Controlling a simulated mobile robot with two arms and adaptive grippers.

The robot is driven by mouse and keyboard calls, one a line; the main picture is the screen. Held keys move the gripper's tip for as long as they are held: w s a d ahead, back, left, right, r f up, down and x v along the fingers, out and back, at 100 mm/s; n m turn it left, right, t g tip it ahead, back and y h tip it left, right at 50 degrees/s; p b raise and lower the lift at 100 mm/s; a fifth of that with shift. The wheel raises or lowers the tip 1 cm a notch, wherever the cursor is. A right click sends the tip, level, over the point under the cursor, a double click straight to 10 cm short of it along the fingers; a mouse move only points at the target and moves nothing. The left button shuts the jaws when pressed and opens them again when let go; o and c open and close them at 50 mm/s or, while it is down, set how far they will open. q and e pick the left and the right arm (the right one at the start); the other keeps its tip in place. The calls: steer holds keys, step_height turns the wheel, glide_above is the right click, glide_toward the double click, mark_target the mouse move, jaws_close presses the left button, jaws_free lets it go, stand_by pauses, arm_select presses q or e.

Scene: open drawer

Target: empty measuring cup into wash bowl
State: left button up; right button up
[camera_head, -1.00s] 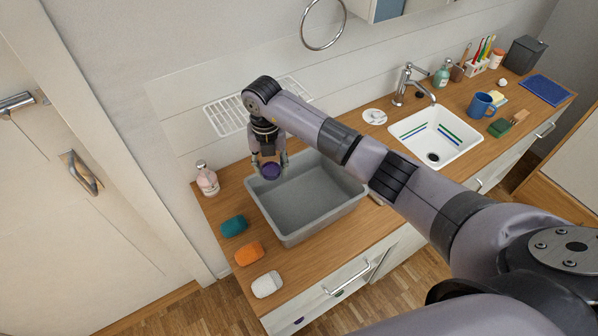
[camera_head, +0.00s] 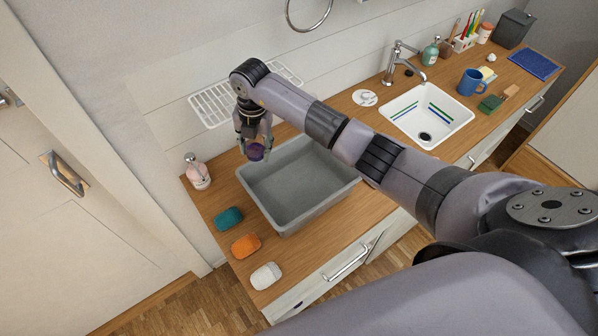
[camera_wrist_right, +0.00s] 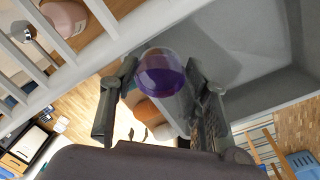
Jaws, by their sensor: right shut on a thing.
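A small purple measuring cup (camera_head: 256,153) is held in my right gripper (camera_head: 255,148), above the back left corner of the grey wash bowl (camera_head: 300,206). In the right wrist view the cup (camera_wrist_right: 161,76) sits between the two fingers of the gripper (camera_wrist_right: 160,68). It looks clear at the top and darker purple lower down; I cannot tell its exact tilt. The visible floor of the bowl looks bare, and the bowl (camera_wrist_right: 245,50) also shows behind the cup in the wrist view. My left gripper is not in view.
A pink soap bottle (camera_head: 197,172) stands left of the bowl. Teal (camera_head: 229,218), orange (camera_head: 246,245) and white (camera_head: 266,276) lumps lie along the counter's left side. A white wire rack (camera_head: 210,106) is at the wall behind my gripper. A white sink (camera_head: 405,108) lies to the right.

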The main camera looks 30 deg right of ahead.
steer(key=f, duration=0.1)
steer(key=s+d+f+t+y, duration=0.1)
steer(key=f+y, duration=0.1)
steer(key=shift+s+d+t, duration=0.2)
steer(key=shift+d+t, duration=0.1)
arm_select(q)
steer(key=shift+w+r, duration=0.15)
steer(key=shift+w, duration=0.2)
arm_select(e)
steer(key=shift+s+d+f+t+y, duration=0.35)
steer(key=shift+d+f+t+y, duration=0.2)
steer(key=shift+y, duration=0.25)
steer(key=shift+s+d+f+t+y, duration=0.4)
steer(key=shift+f+t+y, duration=0.25)
steer(key=shift+y, duration=0.15)
steer(key=shift+s+d+f+t+y, duration=0.3)
steer(key=shift+d+f+t+y, duration=0.25)
steer(key=shift+y, duration=0.25)
steer(key=shift+r+t+y, duration=0.3)
steer(key=shift+t+y, duration=0.45)
steer(key=shift+y, duration=0.15)
